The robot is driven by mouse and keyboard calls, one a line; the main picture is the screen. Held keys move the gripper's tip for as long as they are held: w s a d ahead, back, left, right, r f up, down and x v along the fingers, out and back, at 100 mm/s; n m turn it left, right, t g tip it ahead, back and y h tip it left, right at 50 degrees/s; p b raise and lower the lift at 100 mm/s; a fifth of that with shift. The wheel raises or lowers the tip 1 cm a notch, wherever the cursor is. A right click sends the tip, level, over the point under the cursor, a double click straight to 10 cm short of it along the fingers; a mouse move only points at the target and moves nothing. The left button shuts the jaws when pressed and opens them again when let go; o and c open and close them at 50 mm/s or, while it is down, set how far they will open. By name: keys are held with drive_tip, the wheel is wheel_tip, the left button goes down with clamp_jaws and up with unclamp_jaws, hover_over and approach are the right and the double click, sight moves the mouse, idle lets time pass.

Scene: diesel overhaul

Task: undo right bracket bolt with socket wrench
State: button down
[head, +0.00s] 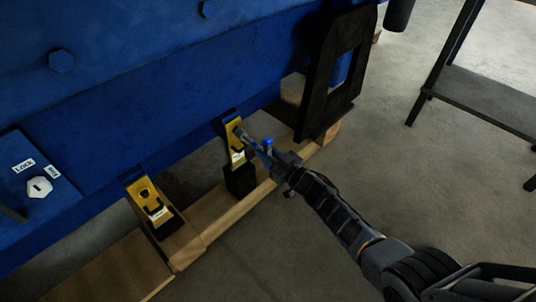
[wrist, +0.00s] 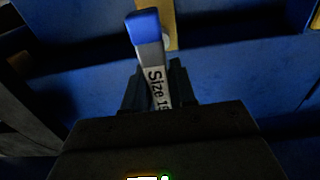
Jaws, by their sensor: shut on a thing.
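The right bracket (head: 236,153) is a gold plate with a white label, fixed low on the blue engine block. My gripper (head: 276,158) is shut on the socket wrench (head: 248,137), beside this bracket. The wrench's grey end reaches the upper part of the bracket; I cannot tell whether it sits on the bolt, which is hidden. In the wrist view the socket wrench (wrist: 150,45) stands up between the jaws, with a blue end and a "Size" label partly covered. A strip of the gold bracket (wrist: 171,18) shows behind it.
The left gold bracket (head: 148,202) is lower left. Wooden beams (head: 225,215) run under the block. A black frame (head: 318,105) stands just right of the bracket, close to my arm. A dark table (head: 490,100) is at the right; the floor (head: 390,170) between is clear.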

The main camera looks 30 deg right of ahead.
drive_tip(key=shift+w+a, duration=0.15)
drive_tip(key=shift+w, duration=0.45)
drive_tip(key=n+b, duration=0.2)
drive_tip(key=n, duration=0.1)
drive_tip(key=shift+s+f, duration=0.1)
drive_tip(key=n+b, duration=0.1)
drive_tip(key=n, duration=0.2)
drive_tip(key=shift+n, duration=0.4)
drive_tip(key=n+b, duration=0.1)
drive_tip(key=n, duration=0.4)
drive_tip(key=shift+y+b, duration=0.3)
drive_tip(key=shift+b, duration=0.05)
drive_tip(key=n+b, duration=0.2)
drive_tip(key=n, duration=0.3)
drive_tip(key=shift+n, duration=0.4)
drive_tip(key=n+b, duration=0.2)
drive_tip(key=n, duration=0.3)
drive_tip(key=shift+s+f, duration=0.1)
drive_tip(key=n+b, duration=0.1)
drive_tip(key=n, duration=0.3)
drive_tip(key=shift+g+b, duration=0.3)
drive_tip(key=shift+b, duration=0.05)
drive_tip(key=n+b, duration=0.2)
drive_tip(key=n, duration=0.2)
drive_tip(key=shift+n+b, duration=0.4)
drive_tip(key=shift+n, duration=0.8)
drive_tip(key=shift+r+n, duration=0.25)
drive_tip(key=shift+n, duration=0.05)
drive_tip(key=shift+s, duration=0.1)
